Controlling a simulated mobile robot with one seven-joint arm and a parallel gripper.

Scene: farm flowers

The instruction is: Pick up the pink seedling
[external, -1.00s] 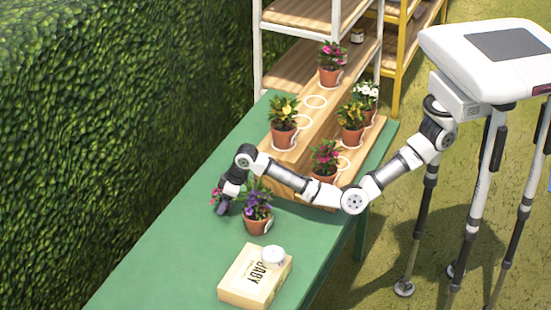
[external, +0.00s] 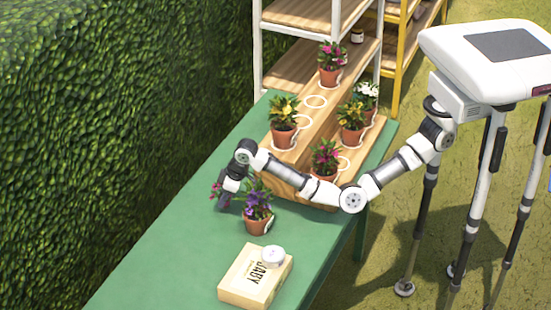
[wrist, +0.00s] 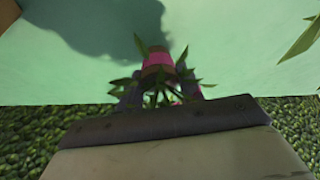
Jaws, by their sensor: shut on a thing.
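The pink seedling shows in the wrist view (wrist: 158,62) as a small plug with a pink band, a brownish part and green leaves, between my fingers. In the external view its pink blooms (external: 215,189) show at the left side of my gripper (external: 225,201). My gripper (wrist: 160,92) is shut on the seedling and points down over the green table, left of the purple-flowered pot. A shadow lies on the table beyond the seedling in the wrist view. The seedling's lower part is hidden in the external view.
The potted purple flower (external: 257,210) stands close to the right of my gripper. A box (external: 250,282) with a white round jar (external: 273,256) lies at the front. A stepped wooden stand (external: 290,180) holds several potted flowers. A hedge (external: 110,120) borders the table.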

